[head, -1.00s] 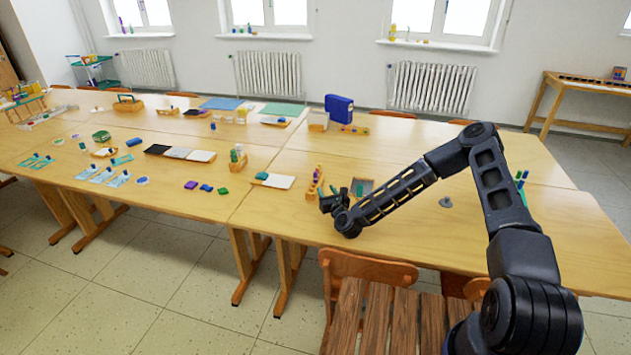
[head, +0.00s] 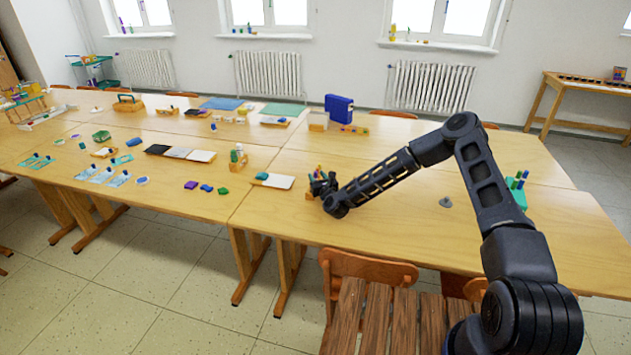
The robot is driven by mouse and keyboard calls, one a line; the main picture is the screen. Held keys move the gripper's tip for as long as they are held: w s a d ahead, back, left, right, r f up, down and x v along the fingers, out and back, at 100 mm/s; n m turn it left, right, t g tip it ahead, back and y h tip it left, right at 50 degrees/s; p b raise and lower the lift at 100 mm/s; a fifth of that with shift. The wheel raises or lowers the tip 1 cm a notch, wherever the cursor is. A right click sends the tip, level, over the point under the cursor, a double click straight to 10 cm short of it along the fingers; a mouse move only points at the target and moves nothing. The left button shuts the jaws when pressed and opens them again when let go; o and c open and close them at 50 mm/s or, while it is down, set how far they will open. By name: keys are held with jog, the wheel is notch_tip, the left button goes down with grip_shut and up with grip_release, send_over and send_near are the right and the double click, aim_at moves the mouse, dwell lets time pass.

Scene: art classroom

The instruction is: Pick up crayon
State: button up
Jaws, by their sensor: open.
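My gripper (head: 322,186) is over the table, right at a small wooden holder (head: 309,195) with several coloured sticks, likely crayons (head: 319,170), standing in it. The gripper and my arm's end cover most of the holder. The jaws are open; the gap between the fingers is too small to make out, and I cannot tell whether a finger touches a crayon.
A white pad (head: 280,182) with a blue-green item lies left of the holder. A grey knob-like object (head: 446,202) and a green holder with pens (head: 519,196) are to the right. A chair (head: 365,268) stands at the table's front edge. The right tabletop is mostly clear.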

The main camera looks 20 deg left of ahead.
jog(key=shift+c, duration=0.4)
grip_shut()
notch_tip(320, 180, up, 20)
dwell(0.4)
